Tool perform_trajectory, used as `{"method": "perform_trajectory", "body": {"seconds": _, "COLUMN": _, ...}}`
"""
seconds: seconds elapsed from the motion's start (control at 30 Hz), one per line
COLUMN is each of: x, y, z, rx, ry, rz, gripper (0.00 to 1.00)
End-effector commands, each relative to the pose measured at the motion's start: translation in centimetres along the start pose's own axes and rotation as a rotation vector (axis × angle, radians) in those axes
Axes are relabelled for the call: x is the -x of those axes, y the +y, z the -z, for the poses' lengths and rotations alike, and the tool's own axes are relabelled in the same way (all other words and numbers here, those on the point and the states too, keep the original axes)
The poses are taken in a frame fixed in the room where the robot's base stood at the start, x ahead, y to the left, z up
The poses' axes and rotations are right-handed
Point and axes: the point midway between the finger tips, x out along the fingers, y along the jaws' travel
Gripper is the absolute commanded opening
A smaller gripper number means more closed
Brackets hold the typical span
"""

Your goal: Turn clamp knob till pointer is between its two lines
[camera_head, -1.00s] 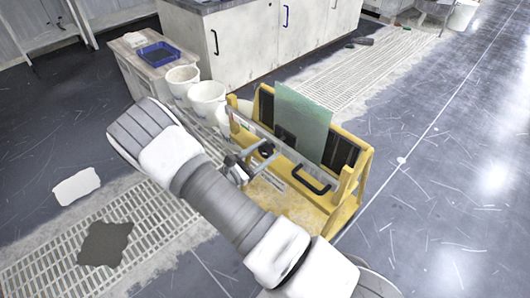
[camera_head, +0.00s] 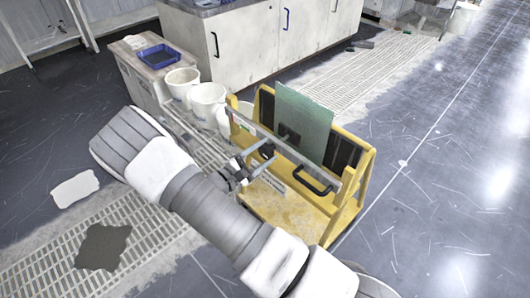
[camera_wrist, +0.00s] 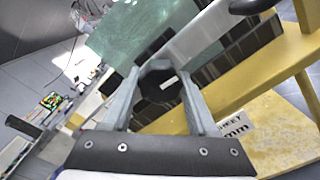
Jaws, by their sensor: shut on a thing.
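The black clamp knob (camera_wrist: 160,82) sits on the light rail of a yellow rack and carries a small white mark, probably the pointer. My gripper (camera_wrist: 160,92) is shut on it, one grey finger on each side. In the head view my gripper (camera_head: 258,160) reaches the dark knob (camera_head: 267,151) from the front left of the yellow rack (camera_head: 285,209). The two lines cannot be made out in either view. A green translucent plate (camera_head: 303,122) stands upright in the rack behind the knob.
A black handle (camera_head: 313,182) is on the rack, right of the knob. White buckets (camera_head: 207,101) and a bench with a blue tray (camera_head: 158,55) stand behind left. White cabinets (camera_head: 250,45) are at the back. The floor to the right is open.

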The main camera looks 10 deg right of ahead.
Motion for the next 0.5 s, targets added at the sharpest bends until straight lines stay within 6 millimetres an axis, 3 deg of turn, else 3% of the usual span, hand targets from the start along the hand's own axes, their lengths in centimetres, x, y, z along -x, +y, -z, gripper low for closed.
{"method": "perform_trajectory", "body": {"seconds": 0.37, "x": -0.02, "y": 0.07, "z": -0.01, "rx": -0.006, "ry": 0.000, "rz": -0.001, "gripper": 0.04}}
{"method": "perform_trajectory", "body": {"seconds": 0.4, "x": -0.02, "y": 0.07, "z": -0.01, "rx": -0.006, "ry": 0.000, "rz": -0.001, "gripper": 0.61}}
{"method": "perform_trajectory", "body": {"seconds": 0.5, "x": -0.01, "y": 0.07, "z": -0.01, "rx": -0.006, "ry": 0.000, "rz": -0.001, "gripper": 0.79}}
